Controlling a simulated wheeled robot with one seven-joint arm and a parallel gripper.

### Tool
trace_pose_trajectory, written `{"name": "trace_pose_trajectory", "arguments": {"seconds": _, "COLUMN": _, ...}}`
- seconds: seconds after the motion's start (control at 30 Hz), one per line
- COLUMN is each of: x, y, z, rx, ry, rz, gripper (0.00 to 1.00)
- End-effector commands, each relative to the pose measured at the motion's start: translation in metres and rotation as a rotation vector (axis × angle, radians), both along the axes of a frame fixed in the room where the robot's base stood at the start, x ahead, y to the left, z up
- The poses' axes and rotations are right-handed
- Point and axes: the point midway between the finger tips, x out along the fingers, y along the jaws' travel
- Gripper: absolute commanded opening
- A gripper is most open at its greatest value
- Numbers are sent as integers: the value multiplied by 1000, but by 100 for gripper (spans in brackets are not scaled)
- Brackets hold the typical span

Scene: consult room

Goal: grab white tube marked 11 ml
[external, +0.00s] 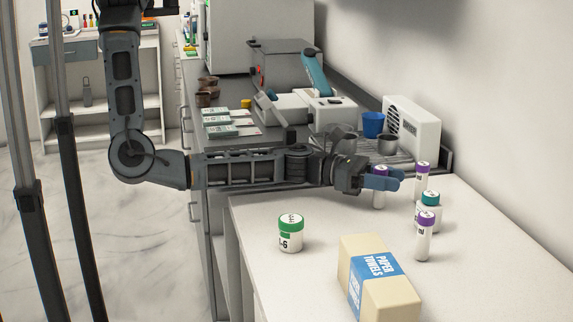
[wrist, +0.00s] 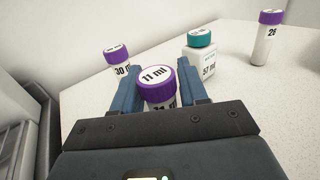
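The white tube marked 11 ml (wrist: 157,85) has a purple cap and stands upright between my gripper's blue fingers in the wrist view. My gripper (wrist: 160,88) is open around it, with one finger on each side; firm contact does not show. In the external view my gripper (external: 384,179) reaches low over the counter, and its fingers partly hide the tube (external: 379,200). The tube's lower part is hidden by my gripper in the wrist view.
A purple-capped tube marked 30 (wrist: 121,69) stands just beyond the left finger. A teal-capped bottle (wrist: 200,58) stands beyond the right finger. Another purple-capped tube (wrist: 266,42) stands farther right. A green-lidded jar (external: 290,235) and paper towels (external: 378,285) are on the counter.

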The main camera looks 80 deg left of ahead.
Motion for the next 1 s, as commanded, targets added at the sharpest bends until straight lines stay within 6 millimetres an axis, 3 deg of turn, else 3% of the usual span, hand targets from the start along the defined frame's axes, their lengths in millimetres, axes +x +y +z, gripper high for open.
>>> {"name": "trace_pose_trajectory", "arguments": {"seconds": 0.37, "x": 0, "y": 0, "z": 0, "rx": 0, "ry": 0, "rz": 0, "gripper": 8}}
{"name": "trace_pose_trajectory", "arguments": {"seconds": 0.73, "x": 0, "y": 0, "z": 7, "rx": 0, "ry": -2, "rz": 1, "gripper": 8}}
{"name": "trace_pose_trajectory", "arguments": {"seconds": 1.0, "x": 0, "y": 0, "z": 42, "rx": -2, "ry": -5, "rz": 1, "gripper": 8}}
